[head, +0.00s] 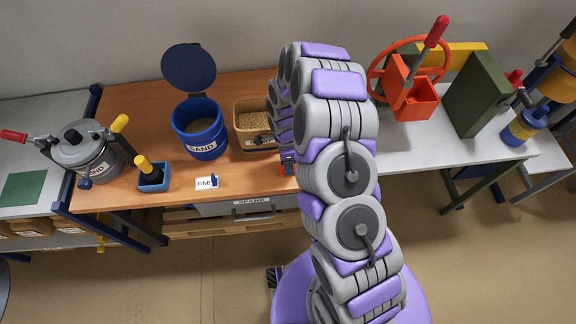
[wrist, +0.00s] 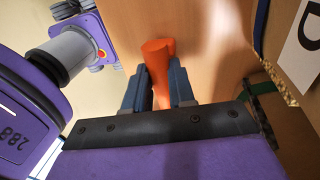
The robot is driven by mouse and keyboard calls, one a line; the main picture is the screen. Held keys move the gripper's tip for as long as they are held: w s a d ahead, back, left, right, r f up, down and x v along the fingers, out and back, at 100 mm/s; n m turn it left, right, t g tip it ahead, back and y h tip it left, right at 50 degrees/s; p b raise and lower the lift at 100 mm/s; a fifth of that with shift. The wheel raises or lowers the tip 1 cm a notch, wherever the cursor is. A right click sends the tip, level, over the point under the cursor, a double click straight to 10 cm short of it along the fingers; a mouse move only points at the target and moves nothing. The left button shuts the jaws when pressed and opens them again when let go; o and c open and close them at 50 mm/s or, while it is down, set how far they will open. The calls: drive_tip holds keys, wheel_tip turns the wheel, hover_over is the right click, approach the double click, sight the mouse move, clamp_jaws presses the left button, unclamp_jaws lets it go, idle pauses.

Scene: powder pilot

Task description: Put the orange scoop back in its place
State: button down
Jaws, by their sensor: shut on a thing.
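The orange scoop (wrist: 158,55) shows in the wrist view as a rounded orange handle between the two blue-grey fingers of my gripper (wrist: 157,88). The fingers are shut on it over the brown wooden tabletop (wrist: 205,35). The scoop's bowl cannot be made out. In the head view my arm covers most of the gripper, and only a small orange patch (head: 286,170) shows beside the arm near the table's front edge. I cannot tell whether that patch is the scoop or a holder.
A tan bin of grain (head: 256,117) stands just left of my arm. A blue SAND bucket (head: 201,146) with its lid raised, a blue holder (head: 153,184) with a yellow handle, a FINE card (head: 206,183) and a grey SAND pot (head: 88,158) stand farther left. An orange hand-wheel machine (head: 405,90) stands right.

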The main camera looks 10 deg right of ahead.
drive_tip(key=c, duration=0.9)
unclamp_jaws()
drive_tip(key=shift+f, duration=0.1)
drive_tip(key=shift+c, duration=0.2)
drive_tip(key=p+v, duration=0.3)
drive_tip(key=v, duration=0.9)
drive_tip(key=s+r+n, duration=0.5)
drive_tip(key=s+r, duration=0.1)
drive_tip(key=r, duration=0.6)
drive_tip(key=s+d+r+n, duration=0.2)
drive_tip(key=s+r+n, duration=0.2)
drive_tip(key=s, duration=0.5)
drive_tip(key=s+d+r+n, duration=0.1)
drive_tip(key=s+r+n, duration=0.4)
drive_tip(key=s, duration=0.4)
drive_tip(key=s+d+r+n, duration=0.2)
drive_tip(key=s+r+n, duration=0.2)
drive_tip(key=s, duration=0.6)
drive_tip(key=shift+d+r+n+t, duration=0.3)
drive_tip(key=shift+r+t, duration=0.1)
drive_tip(key=shift+r, duration=0.05)
drive_tip(key=shift+w, duration=0.1)
